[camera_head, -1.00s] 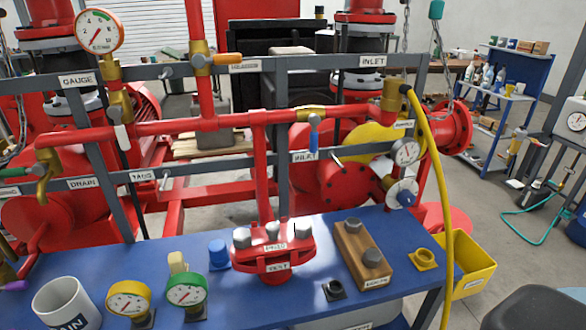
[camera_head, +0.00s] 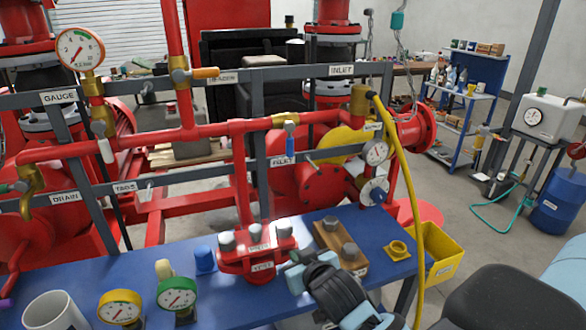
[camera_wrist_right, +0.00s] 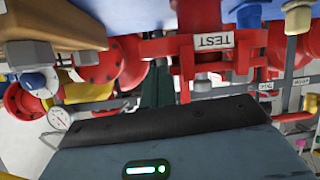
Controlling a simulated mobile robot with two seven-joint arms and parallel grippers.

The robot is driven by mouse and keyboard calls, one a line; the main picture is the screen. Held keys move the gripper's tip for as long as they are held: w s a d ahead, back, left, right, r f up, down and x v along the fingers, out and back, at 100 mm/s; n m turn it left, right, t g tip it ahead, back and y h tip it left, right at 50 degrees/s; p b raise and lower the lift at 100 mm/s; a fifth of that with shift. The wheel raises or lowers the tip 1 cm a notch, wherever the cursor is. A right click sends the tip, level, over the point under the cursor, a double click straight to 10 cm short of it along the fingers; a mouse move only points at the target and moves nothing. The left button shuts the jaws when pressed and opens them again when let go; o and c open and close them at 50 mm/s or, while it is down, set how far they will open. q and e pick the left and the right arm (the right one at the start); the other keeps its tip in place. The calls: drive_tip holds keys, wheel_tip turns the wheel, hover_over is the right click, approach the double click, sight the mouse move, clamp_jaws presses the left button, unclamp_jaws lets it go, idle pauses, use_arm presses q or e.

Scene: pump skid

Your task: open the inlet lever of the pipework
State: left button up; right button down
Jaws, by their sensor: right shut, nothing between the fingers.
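The inlet lever (camera_head: 290,143) is a blue handle hanging straight down from a brass valve (camera_head: 285,120) on the red horizontal pipe (camera_head: 215,130). My left gripper is not in view.
The blue bench (camera_head: 215,290) holds a red test flange (camera_head: 256,262), a wooden block (camera_head: 335,240), gauges and a mug (camera_head: 52,312). A yellow hose (camera_head: 409,190) hangs right of the lever. Grey frame rails (camera_head: 225,172) cross the pipework.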

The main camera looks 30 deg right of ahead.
drive_tip(key=w+d+r+t, duration=0.1)
drive_tip(key=w+r, duration=0.2)
drive_tip(key=r, duration=0.3)
drive_tip(key=w+d+r+m+t+h, duration=0.1)
drive_tip(key=w+r+t, duration=0.1)
drive_tip(key=r, duration=0.4)
drive_tip(key=w+d+r+m+t+h, duration=0.1)
drive_tip(key=w+r, duration=0.3)
drive_tip(key=r, duration=0.2)
drive_tip(key=shift+w+d+r+t, duration=0.25)
drive_tip(key=shift+d+r+t, duration=0.15)
drive_tip(key=shift+w, duration=0.1)
